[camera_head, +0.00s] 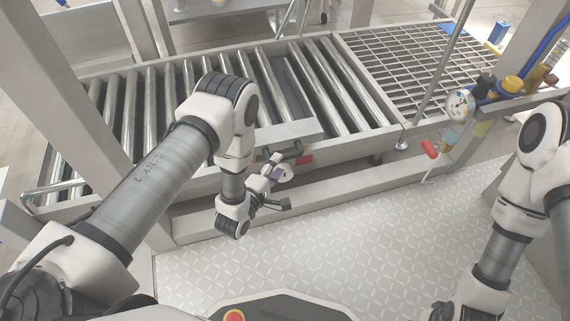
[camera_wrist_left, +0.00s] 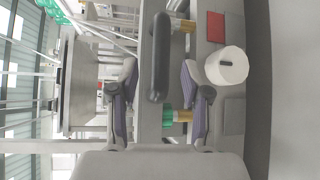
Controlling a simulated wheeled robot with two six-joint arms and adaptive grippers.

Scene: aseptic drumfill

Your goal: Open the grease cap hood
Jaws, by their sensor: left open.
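My left gripper (camera_head: 277,184) is open in front of the roller conveyor's near side. In the left wrist view its two fingers (camera_wrist_left: 158,92) stand apart with purple-grey pads. A grey panel (camera_head: 290,132) sits at the conveyor's front edge, with a dark bar handle (camera_head: 291,151) below it. I take this panel as the grease cap hood but cannot be sure.
A white round part (camera_wrist_left: 226,65) and a red patch (camera_wrist_left: 215,27) are beside the handle. The roller conveyor (camera_head: 335,72) lies behind. A gauge (camera_head: 460,104) and a red-handled valve (camera_head: 430,149) are to the right. The tread-plate floor (camera_head: 340,245) is clear.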

